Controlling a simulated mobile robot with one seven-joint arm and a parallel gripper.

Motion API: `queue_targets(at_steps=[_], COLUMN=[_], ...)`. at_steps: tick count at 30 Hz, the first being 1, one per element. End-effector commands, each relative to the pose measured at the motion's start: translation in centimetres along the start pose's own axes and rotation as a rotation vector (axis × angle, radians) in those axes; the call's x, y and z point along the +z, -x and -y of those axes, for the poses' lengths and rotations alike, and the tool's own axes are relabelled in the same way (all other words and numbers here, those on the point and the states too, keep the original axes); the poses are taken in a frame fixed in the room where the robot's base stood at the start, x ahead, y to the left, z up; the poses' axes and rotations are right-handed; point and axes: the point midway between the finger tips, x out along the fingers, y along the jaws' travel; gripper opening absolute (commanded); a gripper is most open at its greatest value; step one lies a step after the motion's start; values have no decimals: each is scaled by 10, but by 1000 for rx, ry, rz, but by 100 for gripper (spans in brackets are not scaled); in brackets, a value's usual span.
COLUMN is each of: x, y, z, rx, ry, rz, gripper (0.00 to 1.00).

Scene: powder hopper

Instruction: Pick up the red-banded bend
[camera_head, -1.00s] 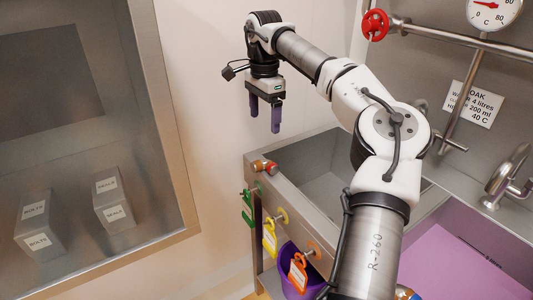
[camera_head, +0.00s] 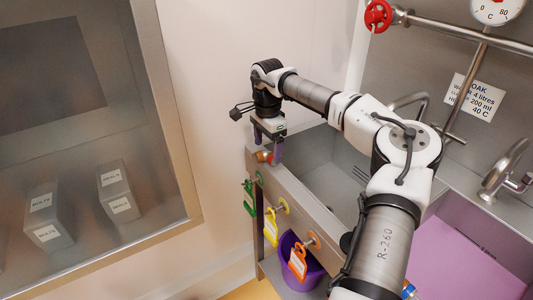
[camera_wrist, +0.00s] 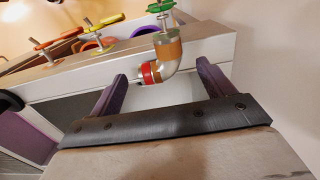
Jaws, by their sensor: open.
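A purple bucket (camera_head: 313,275) stands below. The sink basin (camera_head: 330,180) lies to the right. A glass-fronted cabinet (camera_head: 178,150) is at left.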

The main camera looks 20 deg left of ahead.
Motion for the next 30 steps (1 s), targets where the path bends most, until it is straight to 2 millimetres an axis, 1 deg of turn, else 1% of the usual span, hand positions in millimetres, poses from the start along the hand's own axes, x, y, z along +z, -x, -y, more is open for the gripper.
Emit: queue_targets(at_steps=[4,11,14,23,24,30], x=[0,0,0,0,0,0], y=[-14,-16,-16,-16,-15,-15], z=[0,0,0,1,1,1], rx=[0,-1,-1,-1,-2,-2], ry=[1,0,0,0,0,0], rz=[0,-1,0,0,0,-1], gripper=[81,81,70,31,29,29])
